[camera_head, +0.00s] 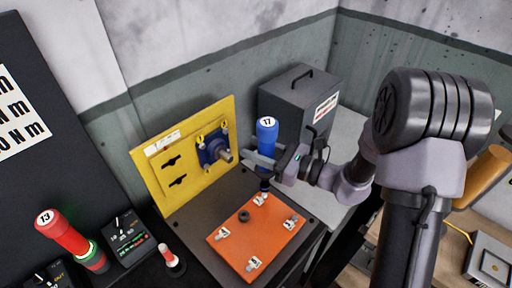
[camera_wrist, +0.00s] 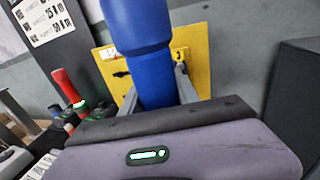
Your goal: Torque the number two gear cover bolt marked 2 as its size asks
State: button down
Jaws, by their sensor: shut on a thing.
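My gripper (camera_head: 262,158) is shut on an upright blue tool (camera_head: 267,130) marked 17. In the wrist view its fingers (camera_wrist: 157,92) grip both sides of the blue body (camera_wrist: 140,40). The tool's dark lower end (camera_head: 264,185) is over the back corner of the orange gear cover (camera_head: 235,245); I cannot tell whether it touches a bolt there. White number tags stand near the cover's corners, a left one (camera_head: 222,232), a front one (camera_head: 254,263) and a right one (camera_head: 291,222). Their digits are too small to read surely. The tool partly hides the back corner.
A red tool (camera_head: 62,232) marked 13 stands at left beside a black box with a lit display (camera_head: 127,240). A small red-and-white post (camera_head: 169,257) stands near it. A yellow panel (camera_head: 165,180) with a blue shaft unit (camera_head: 213,150) and a grey case (camera_head: 295,100) stand behind.

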jog(key=shift+f+b, duration=0.7)
jog(key=shift+f, duration=0.35)
jog(key=shift+f+b, duration=1.15)
jog(key=shift+f, duration=0.2)
dwell(1.3)
dwell(0.4)
jog(key=shift+r+p, duration=2)
jog(key=shift+r, duration=0.65)
jog(key=shift+d+f, duration=0.1)
